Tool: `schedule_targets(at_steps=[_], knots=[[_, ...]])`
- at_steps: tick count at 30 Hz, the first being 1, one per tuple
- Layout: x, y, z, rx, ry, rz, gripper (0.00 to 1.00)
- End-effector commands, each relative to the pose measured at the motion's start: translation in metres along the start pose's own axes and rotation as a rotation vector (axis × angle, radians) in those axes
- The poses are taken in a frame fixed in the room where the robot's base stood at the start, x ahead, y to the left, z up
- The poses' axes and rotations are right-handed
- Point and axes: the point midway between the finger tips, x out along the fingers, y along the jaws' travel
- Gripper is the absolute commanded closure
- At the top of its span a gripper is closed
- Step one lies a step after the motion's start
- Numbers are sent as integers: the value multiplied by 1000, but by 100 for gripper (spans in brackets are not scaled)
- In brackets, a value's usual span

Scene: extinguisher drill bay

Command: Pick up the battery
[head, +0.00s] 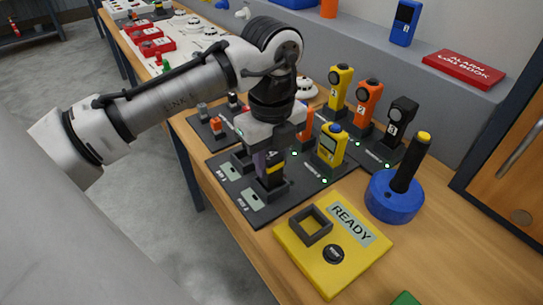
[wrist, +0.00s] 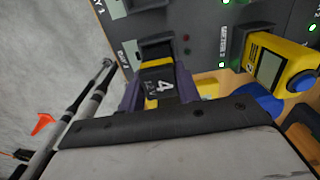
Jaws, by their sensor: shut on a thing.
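The battery (wrist: 159,82) is a black block with a yellow band and a white number 4 in the wrist view. In the head view it shows below my gripper as a dark block with a yellow band (head: 274,170). It stands upright at a black socket of the dark charger board (head: 235,178); I cannot tell whether its lower end is still seated. My gripper (head: 268,158) comes down from above, with its purple fingers on both sides of the battery, shut on it. The gripper hides the battery's upper part in the head view.
A yellow box (head: 292,259) with a square black socket (head: 310,225), a READY label and a button stands in front. A blue round base with a black handle (head: 403,180) is to the right. A yellow handheld device (head: 331,147) stands close beside my gripper.

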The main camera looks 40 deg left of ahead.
Motion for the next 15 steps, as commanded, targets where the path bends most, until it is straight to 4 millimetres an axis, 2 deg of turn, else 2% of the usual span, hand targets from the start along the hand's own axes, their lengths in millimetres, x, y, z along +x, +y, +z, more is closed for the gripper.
schedule_targets(at_steps=[1, 15], knots=[[-14, -1, 0, 2, 0, -2, 99], [-83, -1, 0, 2, 1, -3, 99]])
